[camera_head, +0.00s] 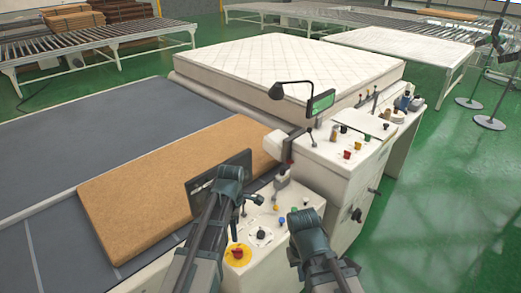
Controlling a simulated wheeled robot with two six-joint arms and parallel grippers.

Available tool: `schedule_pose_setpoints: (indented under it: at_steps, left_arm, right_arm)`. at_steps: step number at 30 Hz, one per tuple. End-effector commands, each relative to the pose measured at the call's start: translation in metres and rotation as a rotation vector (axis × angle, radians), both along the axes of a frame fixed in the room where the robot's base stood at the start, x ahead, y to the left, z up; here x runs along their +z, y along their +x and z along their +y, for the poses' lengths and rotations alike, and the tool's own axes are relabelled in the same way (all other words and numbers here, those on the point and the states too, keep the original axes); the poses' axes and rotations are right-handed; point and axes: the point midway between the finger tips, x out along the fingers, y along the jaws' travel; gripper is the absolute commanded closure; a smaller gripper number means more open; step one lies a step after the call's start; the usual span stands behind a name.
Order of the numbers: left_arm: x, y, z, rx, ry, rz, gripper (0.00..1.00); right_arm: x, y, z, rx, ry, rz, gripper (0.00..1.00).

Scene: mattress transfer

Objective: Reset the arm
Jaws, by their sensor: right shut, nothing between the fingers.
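My two arms reach in from the bottom edge over the machine's control panel. My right gripper (303,222) is shut and empty, just right of the lower panel with its knobs. My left gripper (232,180) is further forward, in front of a dark screen (203,180); its fingers are too small and dark to tell whether they are open. Both grippers appear apart from the mattresses. The arms hide part of the lower panel.
A brown pad (150,195) lies on the grey conveyor (90,135) at the left. A white quilted mattress (290,65) lies behind the white control cabinet (345,165), which carries a lamp-like arm and small display. Roller tables (90,42) stand further back.

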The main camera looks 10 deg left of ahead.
Motion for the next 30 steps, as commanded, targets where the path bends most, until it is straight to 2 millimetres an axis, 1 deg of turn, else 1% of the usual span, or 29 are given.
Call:
schedule_pose_setpoints:
  at_steps: [2, 4, 5, 7, 11, 15, 18, 21, 25, 27, 30]
  left_arm:
    - [-0.002, -0.002, -0.002, -0.019, 0.001, 0.000, 0.23]
    - [-0.007, -0.008, -0.007, -0.087, 0.004, 0.003, 0.23]
    - [-0.010, -0.011, -0.011, -0.134, 0.005, 0.004, 0.23]
    - [-0.020, -0.023, -0.022, -0.288, 0.012, 0.009, 0.23]
    - [-0.039, -0.051, -0.046, -0.673, 0.027, 0.025, 0.23]
    - [-0.059, -0.081, -0.069, -1.105, 0.039, 0.051, 0.23]
    - [-0.071, -0.102, -0.082, -1.395, 0.044, 0.070, 0.23]
    - [-0.081, -0.119, -0.092, -1.642, 0.046, 0.089, 0.23]
    - [-0.088, -0.134, -0.100, -1.874, 0.046, 0.111, 0.23]
    - [-0.091, -0.139, -0.103, -1.956, 0.044, 0.119, 0.23]
    - [-0.092, -0.142, -0.104, -2.021, 0.044, 0.125, 0.23]
  right_arm:
    - [-0.002, 0.000, 0.000, 0.000, 0.000, 0.000, 1.00]
    - [-0.007, 0.000, 0.000, 0.001, 0.000, 0.000, 1.00]
    - [-0.010, 0.000, 0.000, 0.001, 0.000, 0.000, 1.00]
    - [-0.020, 0.000, 0.000, 0.002, 0.000, 0.000, 1.00]
    - [-0.040, 0.000, 0.000, 0.004, -0.001, 0.000, 1.00]
    - [-0.059, 0.000, 0.000, 0.006, -0.001, 0.000, 1.00]
    - [-0.072, 0.000, 0.000, 0.007, -0.002, 0.000, 1.00]
    - [-0.081, 0.000, 0.000, 0.009, -0.002, 0.000, 1.00]
    - [-0.090, 0.000, 0.000, 0.010, -0.002, 0.000, 1.00]
    - [-0.092, 0.000, 0.000, 0.011, -0.002, 0.001, 1.00]
    - [-0.093, 0.000, 0.000, 0.011, -0.002, 0.001, 1.00]
